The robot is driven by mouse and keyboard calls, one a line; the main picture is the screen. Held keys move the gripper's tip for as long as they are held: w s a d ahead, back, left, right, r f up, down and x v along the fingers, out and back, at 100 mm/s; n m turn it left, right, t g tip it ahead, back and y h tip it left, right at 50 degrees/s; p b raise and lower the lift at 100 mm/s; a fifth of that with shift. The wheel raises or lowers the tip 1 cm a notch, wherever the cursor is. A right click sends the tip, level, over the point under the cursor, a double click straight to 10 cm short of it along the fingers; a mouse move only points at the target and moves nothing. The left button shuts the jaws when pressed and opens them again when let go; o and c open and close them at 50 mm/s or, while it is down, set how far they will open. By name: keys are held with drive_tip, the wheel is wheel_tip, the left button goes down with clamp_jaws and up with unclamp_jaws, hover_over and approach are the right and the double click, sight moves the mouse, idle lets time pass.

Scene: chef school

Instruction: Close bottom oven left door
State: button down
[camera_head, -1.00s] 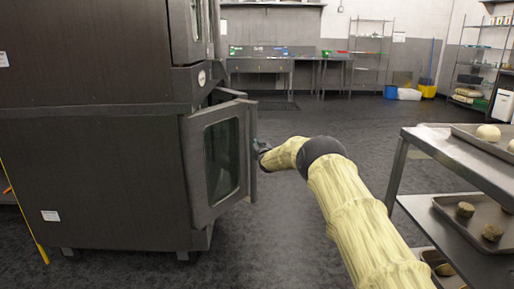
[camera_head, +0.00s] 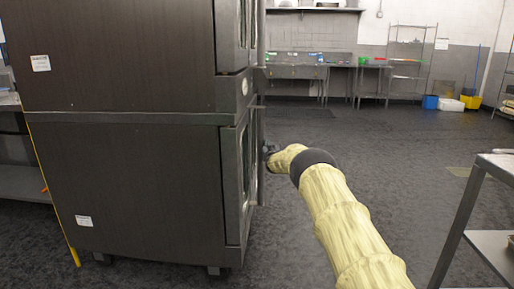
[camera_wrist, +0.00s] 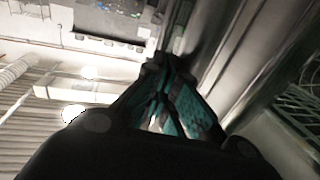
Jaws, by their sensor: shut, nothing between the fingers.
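The bottom oven (camera_head: 150,185) is the lower half of a dark double-stacked oven at left in the head view, seen mostly from its side. Its left door (camera_head: 233,185) is a dark framed panel with a window, seen almost edge-on and lying close to the oven front. I cannot tell whether it is fully shut. My gripper (camera_head: 268,152) is at the outer side of the doors, near their far edge; contact is not clear. In the wrist view, the teal-padded fingers of my gripper (camera_wrist: 172,92) are together and empty, beside a grey metal surface at right.
The top oven (camera_head: 120,55) stands above. A metal rack (camera_head: 490,225) is at the right edge. Open floor (camera_head: 350,140) lies between the oven and rack. Steel tables (camera_head: 320,75) and a yellow bucket (camera_head: 471,101) are far off at the back.

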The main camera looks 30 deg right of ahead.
drive_tip(key=shift+w+a, duration=0.1)
drive_tip(key=shift+w, duration=0.15)
drive_tip(key=shift+r, duration=0.1)
idle(0.3)
